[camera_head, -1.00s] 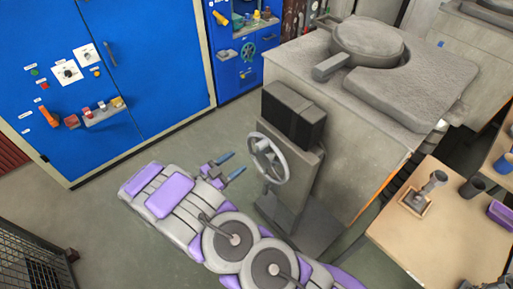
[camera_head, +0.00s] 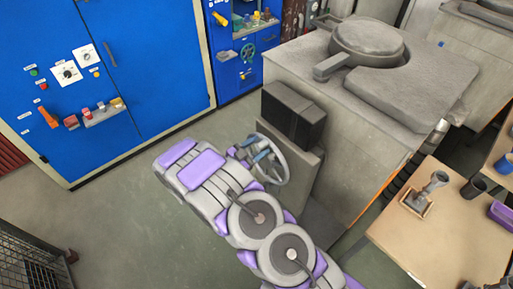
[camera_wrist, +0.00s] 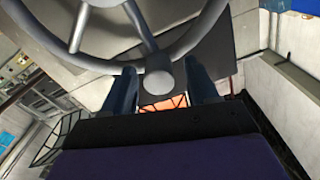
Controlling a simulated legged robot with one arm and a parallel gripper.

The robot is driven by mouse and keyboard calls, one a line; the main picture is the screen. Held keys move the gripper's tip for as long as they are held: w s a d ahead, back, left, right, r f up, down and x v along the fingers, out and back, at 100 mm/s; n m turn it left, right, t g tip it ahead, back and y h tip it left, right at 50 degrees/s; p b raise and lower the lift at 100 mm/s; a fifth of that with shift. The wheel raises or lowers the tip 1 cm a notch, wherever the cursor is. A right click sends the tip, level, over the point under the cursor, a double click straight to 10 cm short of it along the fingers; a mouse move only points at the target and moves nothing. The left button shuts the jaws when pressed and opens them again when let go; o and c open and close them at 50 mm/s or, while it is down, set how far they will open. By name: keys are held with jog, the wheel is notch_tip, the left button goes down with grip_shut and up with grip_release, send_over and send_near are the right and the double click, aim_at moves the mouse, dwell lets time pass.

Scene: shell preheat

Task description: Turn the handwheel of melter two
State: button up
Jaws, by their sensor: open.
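The grey handwheel (camera_head: 285,163) is mounted on a pedestal with a dark box, beside a large grey melter (camera_head: 360,130). In the wrist view the handwheel rim (camera_wrist: 62,54) and its spokes fill the top. A round grey knob (camera_wrist: 158,83) on the rim sits between my two blue fingers. My gripper (camera_head: 262,150) is at the wheel's near face in the head view. In the wrist view my gripper (camera_wrist: 160,74) is open, with a finger on each side of the knob and visible gaps. Whether the fingertips touch the rim is unclear.
A blue cabinet (camera_head: 150,70) with switches and an orange handle stands at the left. A wooden table (camera_head: 440,240) with a tool and cups is at the right. A wire cage (camera_head: 30,262) is at the lower left. The floor between cage and pedestal is clear.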

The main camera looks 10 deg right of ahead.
grip_shut()
dwell(0.4)
